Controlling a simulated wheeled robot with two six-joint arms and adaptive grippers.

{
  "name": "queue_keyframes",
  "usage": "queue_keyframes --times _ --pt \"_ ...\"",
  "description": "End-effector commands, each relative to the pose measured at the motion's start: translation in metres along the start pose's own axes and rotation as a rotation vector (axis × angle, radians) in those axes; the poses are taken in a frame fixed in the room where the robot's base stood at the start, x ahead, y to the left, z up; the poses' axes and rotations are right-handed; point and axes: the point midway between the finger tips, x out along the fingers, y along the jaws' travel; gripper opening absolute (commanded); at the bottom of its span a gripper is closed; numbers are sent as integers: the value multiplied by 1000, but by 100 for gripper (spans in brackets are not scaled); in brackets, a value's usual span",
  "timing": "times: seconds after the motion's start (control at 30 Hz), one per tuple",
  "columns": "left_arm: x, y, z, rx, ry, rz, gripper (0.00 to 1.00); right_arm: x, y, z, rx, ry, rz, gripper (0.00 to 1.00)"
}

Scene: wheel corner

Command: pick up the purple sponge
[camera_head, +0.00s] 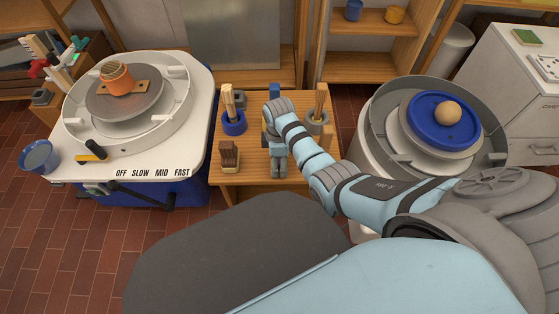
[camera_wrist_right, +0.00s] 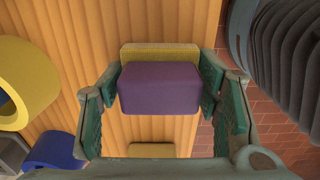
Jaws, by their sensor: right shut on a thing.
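The purple sponge (camera_wrist_right: 160,88) sits between the two fingers of my right gripper (camera_wrist_right: 163,78) in the right wrist view. The fingers press on its left and right sides, so the gripper is shut on it. A yellow block or layer (camera_wrist_right: 160,49) shows just beyond its far edge; I cannot tell if it is part of the sponge. In the head view my right gripper (camera_head: 278,168) points down over the small wooden table (camera_head: 260,178), and the sponge is not clearly visible there. My left gripper is not in view.
On the table are a blue pot with tools (camera_head: 233,124), a brown block (camera_head: 229,157) and a grey pot with sticks (camera_head: 318,124). Pottery wheels stand left (camera_head: 125,105) and right (camera_head: 385,120). Another yellow block (camera_wrist_right: 152,150) shows in the wrist view.

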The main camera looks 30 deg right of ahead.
Motion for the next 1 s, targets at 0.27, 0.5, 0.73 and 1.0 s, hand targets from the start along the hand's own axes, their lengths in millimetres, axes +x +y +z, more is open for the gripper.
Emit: queue_keyframes --times 0.27,0.5,0.73,1.0 --pt "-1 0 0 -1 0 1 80 -1 0 0 0 0 -1 30" --pt "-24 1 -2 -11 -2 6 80 -36 0 0 0 1 0 30" --pt "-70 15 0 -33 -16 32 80 -119 1 0 0 2 3 30" --pt "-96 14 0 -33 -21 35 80 -188 1 0 0 1 1 30"
